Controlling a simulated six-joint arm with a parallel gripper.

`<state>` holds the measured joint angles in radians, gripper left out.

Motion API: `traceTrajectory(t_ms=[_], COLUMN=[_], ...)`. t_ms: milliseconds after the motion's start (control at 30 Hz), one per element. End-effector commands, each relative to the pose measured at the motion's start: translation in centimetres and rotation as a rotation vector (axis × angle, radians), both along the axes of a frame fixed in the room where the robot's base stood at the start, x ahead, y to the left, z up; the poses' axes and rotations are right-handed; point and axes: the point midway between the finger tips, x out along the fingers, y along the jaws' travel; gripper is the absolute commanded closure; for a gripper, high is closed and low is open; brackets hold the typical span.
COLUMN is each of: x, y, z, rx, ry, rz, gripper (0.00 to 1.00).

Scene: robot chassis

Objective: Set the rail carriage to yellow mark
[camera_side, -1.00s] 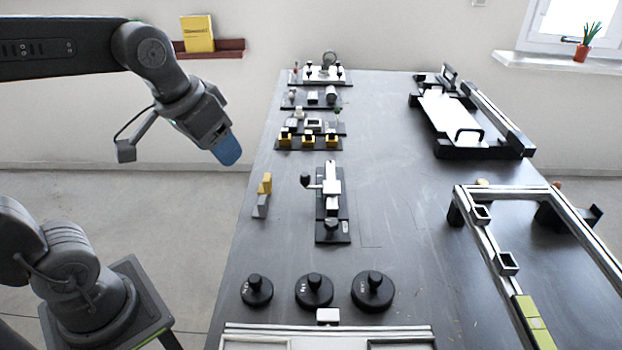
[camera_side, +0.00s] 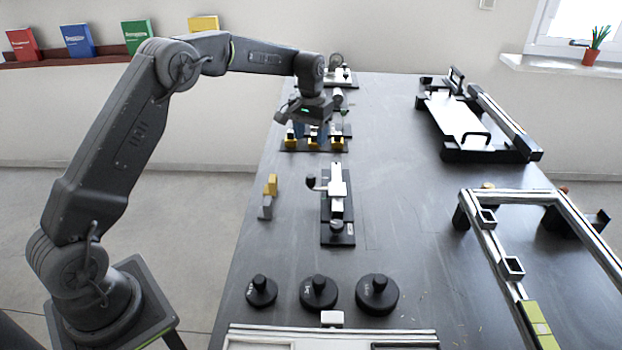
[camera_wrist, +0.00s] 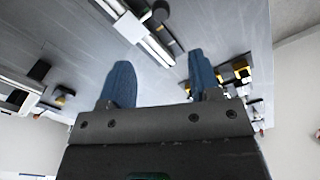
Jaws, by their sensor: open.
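A white rail with a white block across it (camera_side: 337,188), which looks like the carriage, is on a black base plate (camera_side: 345,240) mid-table. A black ball knob sticks out at its left. This device also seems to show at the top of the wrist view (camera_wrist: 155,40). My gripper (camera_side: 312,130) is above the table, behind the rail device, pointing down over a row of yellow blocks (camera_side: 314,142). Its blue fingers (camera_wrist: 160,75) are apart with nothing between them; the side view partly hides them behind the wrist.
Yellow and grey blocks (camera_side: 269,195) stand left of the rail device. Black knobbed discs (camera_side: 318,293) sit in front. A white plate with a handle (camera_side: 455,118) is at back right, a metal frame (camera_side: 490,245) at front right. The table between is clear.

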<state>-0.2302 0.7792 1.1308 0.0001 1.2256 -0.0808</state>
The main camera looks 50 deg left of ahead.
Motion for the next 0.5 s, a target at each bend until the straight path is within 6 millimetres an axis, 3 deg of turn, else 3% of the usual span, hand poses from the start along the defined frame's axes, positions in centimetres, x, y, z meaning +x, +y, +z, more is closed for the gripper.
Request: traceTrajectory(t_ms=[267,500], x=[0.2,0.2], y=[0.2,0.2], z=[-2.8,-7.7], rx=[-0.002,-0.002], ry=[0.01,0.011], rz=[0.004,0.004], gripper=[0.43,0.43])
